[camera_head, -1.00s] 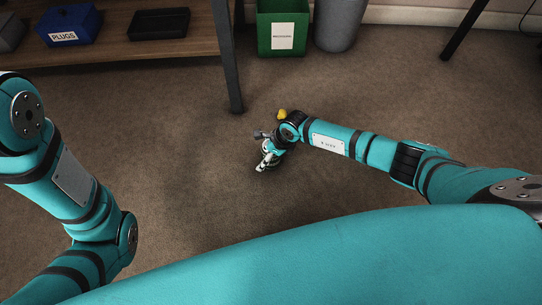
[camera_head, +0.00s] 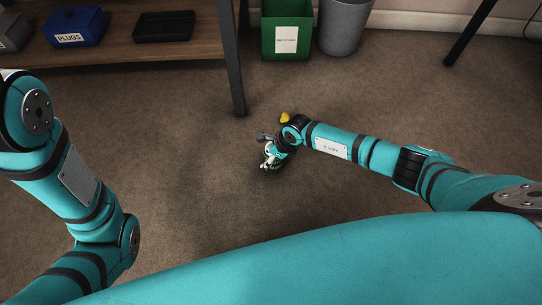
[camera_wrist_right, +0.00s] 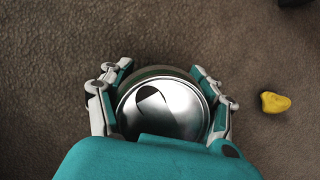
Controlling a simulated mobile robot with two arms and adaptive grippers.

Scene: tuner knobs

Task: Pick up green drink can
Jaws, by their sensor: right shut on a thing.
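The green drink can (camera_wrist_right: 163,106) shows in the right wrist view as a silver round end with a dark opening and a thin green rim. It lies between the two fingers of my right gripper (camera_wrist_right: 165,100), which is shut on it, one finger on each side. In the head view my right gripper (camera_head: 271,162) is low over the carpet, and the can is hidden or too small to make out. My left arm comes in at the left of the head view, but its gripper is outside the picture.
A small yellow lump (camera_wrist_right: 275,102) lies on the carpet to the right of the can; it also shows in the head view (camera_head: 285,118). A green recycling bin (camera_head: 287,40) and a grey bin (camera_head: 342,28) stand behind. A wooden shelf (camera_head: 130,48) holds a blue plugs box (camera_head: 75,26).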

